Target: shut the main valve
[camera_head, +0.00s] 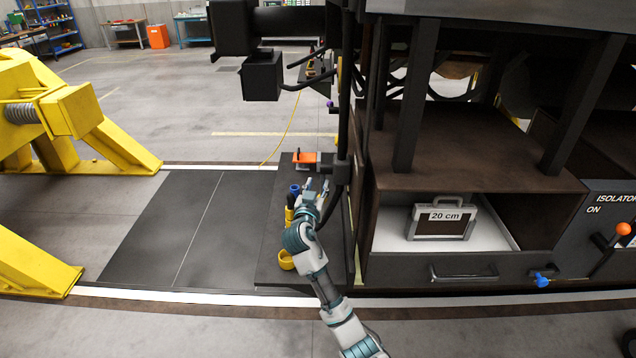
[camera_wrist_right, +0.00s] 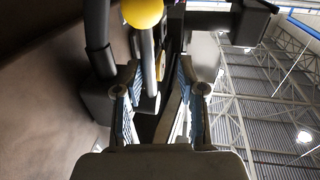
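My right gripper (camera_head: 312,188) is at the railcar's end, beside the black vertical pipe and hose (camera_head: 342,130). In the right wrist view its two fingers (camera_wrist_right: 160,75) stand apart. A grey lever with a yellow ball knob (camera_wrist_right: 144,13) shows ahead, near the gap between the fingers; I cannot tell if they touch it. I cannot tell for sure that this lever is the main valve's handle. An orange-handled part (camera_head: 305,157) sits just beyond the gripper in the head view. My left gripper is not in view.
An orange-knobbed lever (camera_head: 622,229) is by the "ISOLATOR ON" panel at right, with a blue knob (camera_head: 543,280) lower down. Yellow jack stands (camera_head: 75,115) are at left. Dark floor plates (camera_head: 165,230) between are clear.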

